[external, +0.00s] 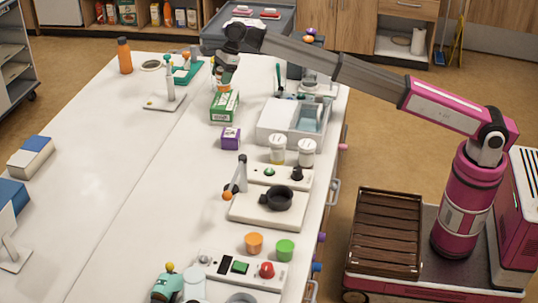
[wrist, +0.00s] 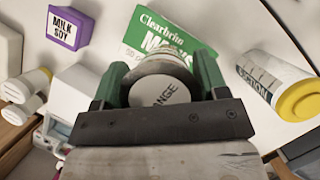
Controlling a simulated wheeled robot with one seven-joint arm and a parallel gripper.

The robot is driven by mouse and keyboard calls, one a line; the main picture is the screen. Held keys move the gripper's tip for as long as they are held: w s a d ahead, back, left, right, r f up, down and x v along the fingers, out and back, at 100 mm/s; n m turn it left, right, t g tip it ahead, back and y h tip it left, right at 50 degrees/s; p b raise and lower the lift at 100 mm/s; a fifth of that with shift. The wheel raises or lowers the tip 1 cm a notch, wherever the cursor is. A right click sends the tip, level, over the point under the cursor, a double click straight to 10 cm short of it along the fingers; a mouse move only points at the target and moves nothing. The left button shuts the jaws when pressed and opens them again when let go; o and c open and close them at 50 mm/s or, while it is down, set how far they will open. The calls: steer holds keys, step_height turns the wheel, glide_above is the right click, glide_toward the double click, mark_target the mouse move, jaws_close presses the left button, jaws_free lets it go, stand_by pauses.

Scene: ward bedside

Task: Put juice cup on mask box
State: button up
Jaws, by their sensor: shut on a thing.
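My gripper (external: 226,74) is shut on the juice cup, with one green finger on each side of it in the wrist view (wrist: 158,76). The juice cup (wrist: 160,92) shows a round pale lid with "ANGE" readable. In the external view only a small orange part of the cup (external: 224,87) shows below my gripper. The green and white mask box (external: 224,106) lies on the long white table, directly below the cup. In the wrist view the mask box (wrist: 150,32) is partly hidden behind the cup. I cannot tell whether the cup touches the box.
A purple milk carton (external: 231,138) stands in front of the box. A grey-white bin (external: 292,122) and two white jars (external: 277,149) are to its right. The table's left half is mostly clear.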

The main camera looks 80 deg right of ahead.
steer(key=shift+w+d+f, duration=0.1)
steer(key=shift+f, duration=2.05)
steer(key=o, duration=1)
steer(key=shift+f, duration=0.1)
steer(key=v, duration=1.2)
